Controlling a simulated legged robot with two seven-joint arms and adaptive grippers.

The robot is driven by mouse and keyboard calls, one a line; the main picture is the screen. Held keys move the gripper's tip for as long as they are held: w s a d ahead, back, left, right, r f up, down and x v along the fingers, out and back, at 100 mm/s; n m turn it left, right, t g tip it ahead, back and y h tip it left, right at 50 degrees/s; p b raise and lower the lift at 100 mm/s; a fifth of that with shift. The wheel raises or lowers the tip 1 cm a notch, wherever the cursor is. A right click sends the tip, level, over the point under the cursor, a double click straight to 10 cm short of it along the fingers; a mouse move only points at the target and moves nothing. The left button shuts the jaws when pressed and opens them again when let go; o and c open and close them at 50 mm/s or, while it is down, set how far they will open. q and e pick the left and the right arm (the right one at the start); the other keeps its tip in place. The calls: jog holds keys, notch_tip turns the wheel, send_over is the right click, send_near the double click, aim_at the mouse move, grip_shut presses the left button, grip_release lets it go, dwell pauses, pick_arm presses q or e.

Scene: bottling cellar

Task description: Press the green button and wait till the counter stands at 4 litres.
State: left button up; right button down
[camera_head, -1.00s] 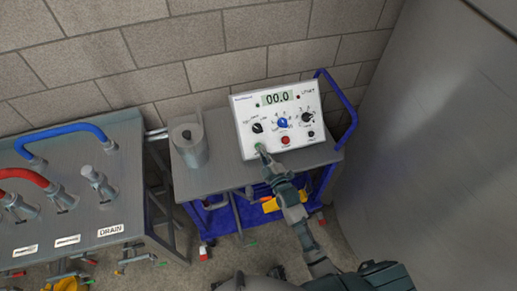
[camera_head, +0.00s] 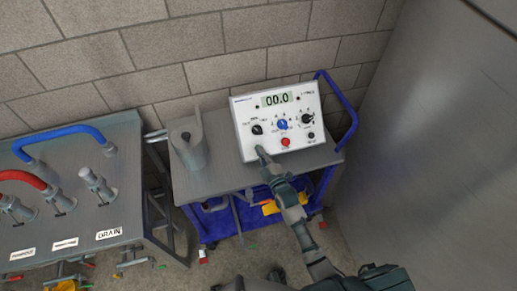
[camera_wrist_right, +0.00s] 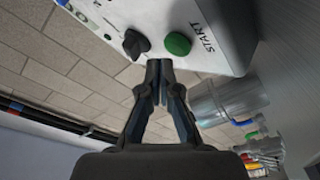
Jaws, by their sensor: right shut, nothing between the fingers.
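The white control box (camera_head: 243,142) stands on the cart, and its display (camera_head: 277,99) reads 00.0. The green button (camera_wrist_right: 178,43) marked START shows uncovered in the right wrist view, next to a black knob (camera_wrist_right: 136,44). In the head view the button is hidden behind my right gripper (camera_head: 261,152). That gripper is shut and empty, its tips at the lower left of the panel. In the right wrist view the fingertips (camera_wrist_right: 159,68) appear just below the button in the picture; I cannot tell whether they touch the panel. My left gripper is not in view.
A red button (camera_head: 285,142), a blue knob (camera_head: 282,125) and black knobs share the panel. A grey metal cylinder (camera_head: 188,146) stands left of the box on the blue cart (camera_head: 218,183). A bench (camera_head: 133,190) with hose fittings is at left. A large steel wall (camera_head: 430,140) rises at right.

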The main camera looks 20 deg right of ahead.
dwell(0.8)
jog(key=shift+w+f, duration=0.25)
jog(key=shift+w, duration=0.05)
jog(key=shift+w+f+b, duration=0.3)
jog(key=shift+w, duration=0.05)
dwell(0.7)
dwell(0.3)
jog(key=shift+s+r+p, duration=0.6)
jog(key=shift+s+p, duration=0.1)
jog(key=shift+p, duration=0.3)
